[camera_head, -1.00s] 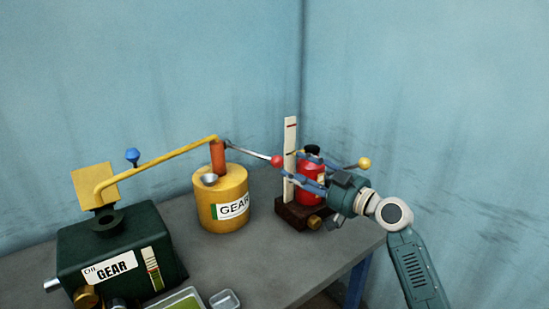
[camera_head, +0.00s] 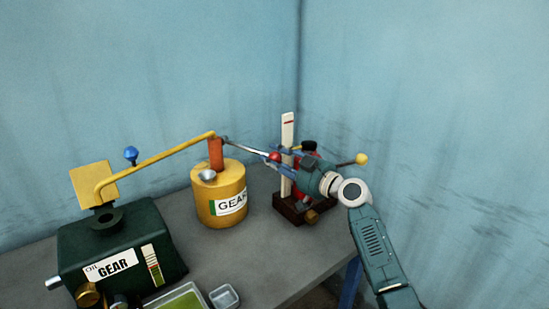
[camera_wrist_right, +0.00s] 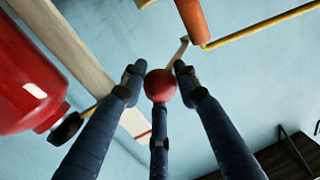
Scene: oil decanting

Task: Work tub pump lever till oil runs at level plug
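The yellow tub (camera_head: 222,205) labelled GEAR stands on the bench. Its orange pump column (camera_head: 216,155) carries a thin metal lever (camera_head: 246,147) ending in a red ball knob (camera_head: 274,157). A yellow pipe (camera_head: 150,164) runs from the pump to the dark green gearbox (camera_head: 130,245), which has a striped level strip (camera_head: 152,264) and a brass plug (camera_head: 88,293) low in front. My right gripper (camera_head: 271,156) is open with its fingertips around the knob; in the right wrist view the red knob (camera_wrist_right: 160,85) sits between the fingers. Firm contact is unclear. My left gripper is out of view.
A red container (camera_wrist_right: 30,75) and a pale upright board (camera_head: 287,140) on a dark base (camera_head: 290,210) stand close beside my right gripper. A yellow-knobbed rod (camera_head: 361,159) sticks out there. A tray with green contents (camera_head: 185,299) and a small clear dish (camera_head: 224,296) lie in front.

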